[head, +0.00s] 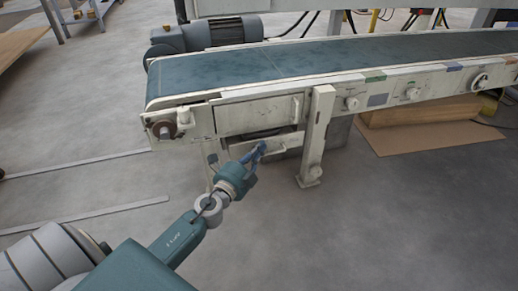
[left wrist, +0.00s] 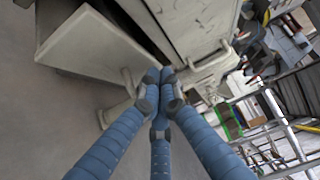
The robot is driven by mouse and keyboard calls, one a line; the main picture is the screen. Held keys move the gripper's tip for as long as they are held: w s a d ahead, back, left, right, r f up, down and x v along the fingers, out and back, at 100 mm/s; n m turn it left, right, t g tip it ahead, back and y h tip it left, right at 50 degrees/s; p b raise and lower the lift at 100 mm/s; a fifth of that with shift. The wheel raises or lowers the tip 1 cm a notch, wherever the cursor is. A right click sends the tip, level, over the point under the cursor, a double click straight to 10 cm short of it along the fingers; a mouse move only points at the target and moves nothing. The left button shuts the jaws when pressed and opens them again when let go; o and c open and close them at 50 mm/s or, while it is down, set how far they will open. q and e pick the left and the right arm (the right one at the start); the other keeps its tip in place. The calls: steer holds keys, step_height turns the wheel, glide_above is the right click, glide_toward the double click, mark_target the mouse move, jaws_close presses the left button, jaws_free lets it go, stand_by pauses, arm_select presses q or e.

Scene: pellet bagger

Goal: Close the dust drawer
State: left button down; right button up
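The dust drawer (head: 278,145) is a pale box under the conveyor's left end, below a closed panel (head: 255,115). It stands partly open, with a dark gap showing above its front. In the left wrist view the drawer (left wrist: 85,45) is at upper left, with a pale handle (left wrist: 128,90) on its front. My left gripper (head: 260,149) is at the drawer's front; its blue fingers (left wrist: 163,82) are drawn together at the tips, with nothing seen between them. I cannot tell whether they touch the drawer. My right gripper is in neither view.
The conveyor (head: 300,62) runs above the drawer. A pale support leg (head: 317,140) stands just right of the drawer. The panel above has its own handle (left wrist: 208,65). A motor (head: 180,40) sits behind the belt. The grey floor (head: 300,240) in front is clear.

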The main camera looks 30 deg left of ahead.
mark_target(254, 142)
arm_select(q)
steer(key=shift+w+a, duration=0.1)
steer(key=w+a+b, duration=0.1)
steer(key=w+a, duration=0.1)
steer(key=a, duration=0.1)
steer(key=shift+w, duration=0.3)
steer(key=shift+w+a+r, duration=0.1)
steer(key=shift+w+a, duration=0.1)
steer(key=shift+a, duration=0.15)
